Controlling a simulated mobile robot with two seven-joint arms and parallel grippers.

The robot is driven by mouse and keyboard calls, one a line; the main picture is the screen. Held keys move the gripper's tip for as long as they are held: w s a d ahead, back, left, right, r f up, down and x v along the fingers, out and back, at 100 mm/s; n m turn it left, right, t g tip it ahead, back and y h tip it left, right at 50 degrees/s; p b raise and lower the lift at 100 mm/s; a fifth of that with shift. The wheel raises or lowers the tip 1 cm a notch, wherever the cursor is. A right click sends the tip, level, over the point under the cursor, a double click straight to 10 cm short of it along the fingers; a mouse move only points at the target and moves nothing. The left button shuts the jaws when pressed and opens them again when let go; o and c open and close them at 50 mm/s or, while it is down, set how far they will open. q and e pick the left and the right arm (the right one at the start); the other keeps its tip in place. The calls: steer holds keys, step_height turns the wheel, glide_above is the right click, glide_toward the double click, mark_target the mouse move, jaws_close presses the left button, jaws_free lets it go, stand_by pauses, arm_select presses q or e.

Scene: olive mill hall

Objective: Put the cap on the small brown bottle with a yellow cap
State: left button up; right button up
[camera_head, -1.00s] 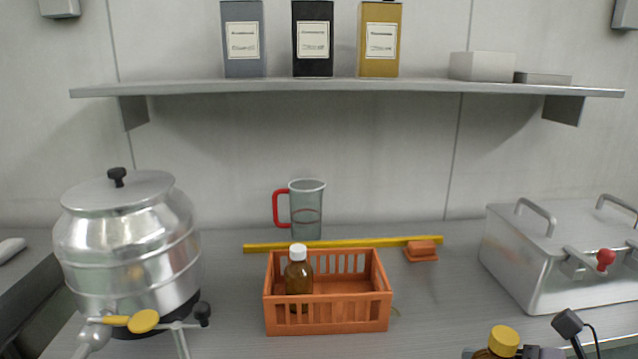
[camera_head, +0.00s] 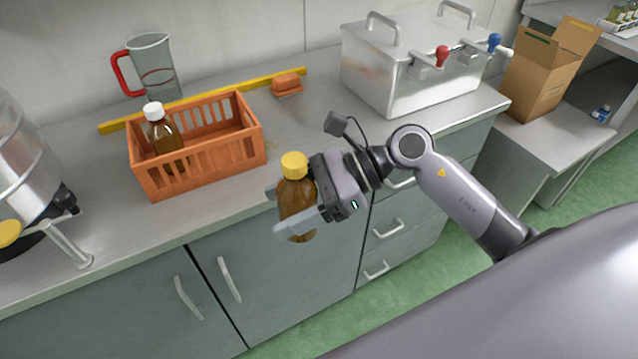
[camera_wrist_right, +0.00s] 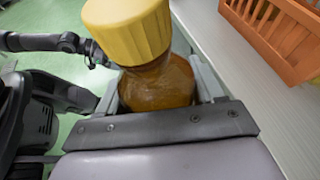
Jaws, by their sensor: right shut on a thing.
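A brown bottle with a yellow cap (camera_head: 292,190) is held upright or nearly so in front of the counter edge, in the air. Its yellow cap (camera_head: 294,165) sits on its neck; I cannot tell how tight. My right gripper (camera_head: 290,209) is shut on the bottle's body, one finger on each side. In the right wrist view the yellow cap (camera_wrist_right: 128,30) and the brown shoulder of the bottle (camera_wrist_right: 158,85) show above the gripper (camera_wrist_right: 160,100). My left gripper is not in the head view, and I cannot make it out in the wrist view.
An orange crate (camera_head: 208,158) on the counter holds a brown bottle with a white cap (camera_head: 165,135). Behind it are a yellow strip (camera_head: 240,88), a red-handled jug (camera_head: 153,70) and an orange block (camera_head: 287,83). A metal box (camera_head: 400,65) stands right. Counter front is clear.

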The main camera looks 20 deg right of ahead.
steer(key=a+n+g, duration=0.1)
steer(key=a, duration=0.1)
steer(key=a+n+g, duration=0.1)
steer(key=a, duration=0.1)
steer(key=a+n+g, duration=0.1)
steer(key=a, duration=0.1)
steer(key=shift+s+f+g, duration=0.25)
steer(key=shift+s+g, duration=0.05)
steer(key=shift+s, duration=0.1)
